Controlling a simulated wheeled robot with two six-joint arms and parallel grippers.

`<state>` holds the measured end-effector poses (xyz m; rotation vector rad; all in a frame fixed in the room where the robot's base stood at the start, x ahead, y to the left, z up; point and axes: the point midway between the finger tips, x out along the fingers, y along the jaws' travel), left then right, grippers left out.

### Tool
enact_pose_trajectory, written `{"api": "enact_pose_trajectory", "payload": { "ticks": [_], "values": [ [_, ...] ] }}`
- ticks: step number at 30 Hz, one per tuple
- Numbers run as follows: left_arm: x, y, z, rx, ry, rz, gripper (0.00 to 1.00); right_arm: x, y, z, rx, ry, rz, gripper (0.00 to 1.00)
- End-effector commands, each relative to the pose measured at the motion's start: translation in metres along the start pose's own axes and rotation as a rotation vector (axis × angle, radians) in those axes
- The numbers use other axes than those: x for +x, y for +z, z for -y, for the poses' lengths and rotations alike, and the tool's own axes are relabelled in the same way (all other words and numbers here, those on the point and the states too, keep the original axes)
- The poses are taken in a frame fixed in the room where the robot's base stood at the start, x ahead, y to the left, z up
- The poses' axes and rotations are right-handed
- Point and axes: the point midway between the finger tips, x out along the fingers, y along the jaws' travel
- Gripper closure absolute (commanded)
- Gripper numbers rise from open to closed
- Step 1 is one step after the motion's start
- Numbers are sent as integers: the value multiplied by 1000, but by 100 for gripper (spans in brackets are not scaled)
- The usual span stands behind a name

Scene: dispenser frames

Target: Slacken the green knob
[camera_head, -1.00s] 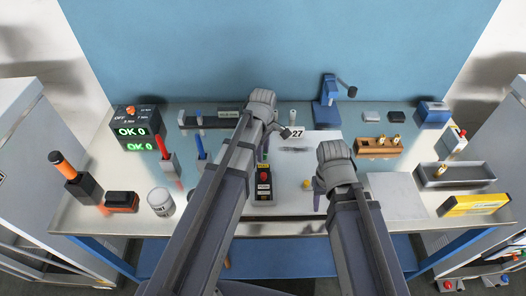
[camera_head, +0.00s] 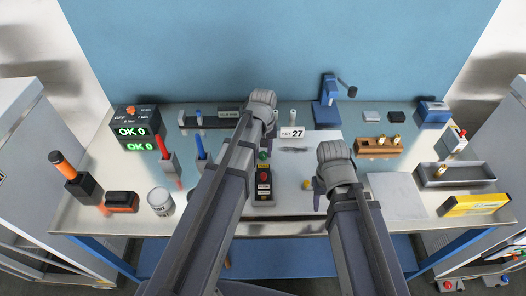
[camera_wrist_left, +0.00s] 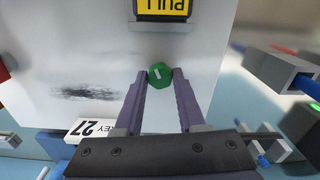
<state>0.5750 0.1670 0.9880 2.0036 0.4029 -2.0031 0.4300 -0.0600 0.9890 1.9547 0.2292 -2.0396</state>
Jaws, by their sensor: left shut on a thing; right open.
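In the head view, my left arm hides most of this gripper. My right gripper (camera_head: 317,193) is open over the right part of the white sheet, partly hidden by its own arm.
A small yellow piece (camera_head: 306,184) lies beside my right gripper. A sign reading 27 (camera_head: 292,132) stands behind the knob. Red (camera_head: 165,152) and blue (camera_head: 201,150) handled tools stand at left. A wooden block (camera_head: 377,150) is at right. The grey mat (camera_head: 397,196) is clear.

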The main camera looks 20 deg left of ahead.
Motion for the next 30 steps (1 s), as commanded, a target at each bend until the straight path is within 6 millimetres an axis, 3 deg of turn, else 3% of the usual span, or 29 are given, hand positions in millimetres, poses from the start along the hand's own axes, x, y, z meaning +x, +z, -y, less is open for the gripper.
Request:
{"api": "enact_pose_trajectory", "payload": {
  "ticks": [15,30],
  "values": [
    [0,1,0,328,0,1,100,0,0,0,0,0,0,50],
    [0,1,0,396,0,2,100,0,0,0,0,0,0,50]
  ]
}}
